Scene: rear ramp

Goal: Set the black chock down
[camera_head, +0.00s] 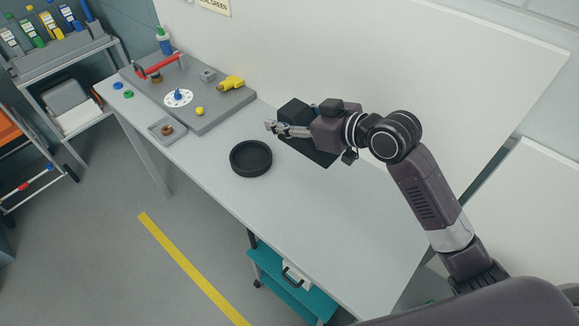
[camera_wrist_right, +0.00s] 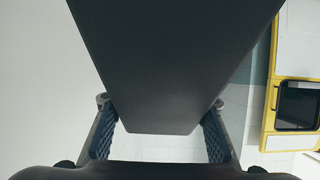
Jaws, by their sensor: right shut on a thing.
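The black chock (camera_head: 312,153) is a dark, wedge-like block in my right gripper (camera_head: 288,130), over the white table's back part near the wall panel. The gripper and wrist hide part of it in the head view. In the right wrist view the chock (camera_wrist_right: 172,65) fills the upper middle, with my gripper's two fingers (camera_wrist_right: 160,110) shut on its sides. I cannot tell whether its underside touches the table (camera_head: 345,225). My left gripper is not in view.
A round black tray (camera_head: 251,159) lies left of the chock. A grey board (camera_head: 222,108) with a red clamp, yellow parts and a dial is farther left, beside a small grey tray (camera_head: 167,130). The front right of the table is clear. A teal cart (camera_head: 290,292) stands below.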

